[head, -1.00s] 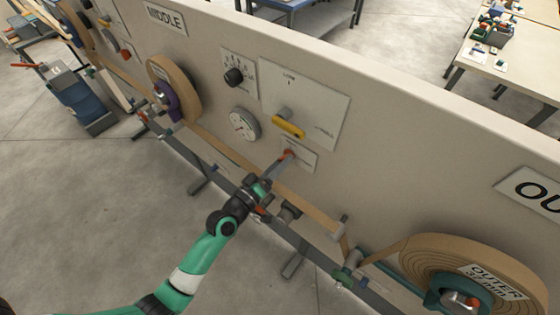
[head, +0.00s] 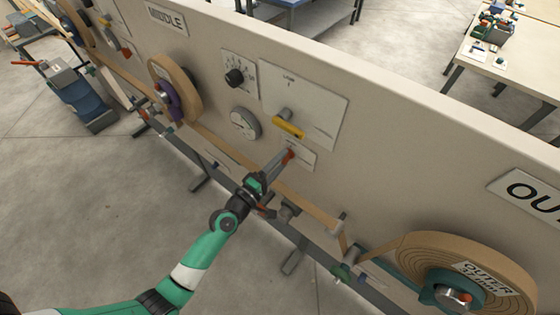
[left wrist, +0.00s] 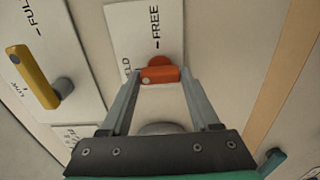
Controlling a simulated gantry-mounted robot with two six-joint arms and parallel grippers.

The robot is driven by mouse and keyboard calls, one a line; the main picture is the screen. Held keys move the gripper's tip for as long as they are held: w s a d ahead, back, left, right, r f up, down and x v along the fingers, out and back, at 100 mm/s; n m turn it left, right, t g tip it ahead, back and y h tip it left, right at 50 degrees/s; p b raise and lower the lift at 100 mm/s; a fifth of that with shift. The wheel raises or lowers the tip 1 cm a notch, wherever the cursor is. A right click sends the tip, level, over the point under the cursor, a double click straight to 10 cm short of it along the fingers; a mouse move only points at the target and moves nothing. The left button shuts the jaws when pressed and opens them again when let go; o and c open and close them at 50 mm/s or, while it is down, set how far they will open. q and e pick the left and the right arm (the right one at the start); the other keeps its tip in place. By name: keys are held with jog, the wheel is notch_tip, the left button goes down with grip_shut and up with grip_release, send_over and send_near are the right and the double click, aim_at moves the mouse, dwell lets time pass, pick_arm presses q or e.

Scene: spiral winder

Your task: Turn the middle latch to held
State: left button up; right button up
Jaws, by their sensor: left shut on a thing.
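The middle latch (head: 289,154) is a small orange-red lever on a white plate (head: 304,157) low on the panel. The exact angle of the lever is hard to tell. My right gripper is not in view.
A tan strip (head: 312,209) runs below toward the outer roll (head: 465,270). The middle roll (head: 178,85) is at left.

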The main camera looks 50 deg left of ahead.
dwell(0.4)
pick_arm(q)
jog(key=o, duration=1.4)
jog(key=shift+c, duration=0.2)
jog(key=s+d+b, duration=0.1)
jog(key=s, duration=1)
jog(key=shift+s+d+b, duration=0.25)
jog(key=shift+d+b, duration=0.05)
jog(key=shift+b, duration=0.1)
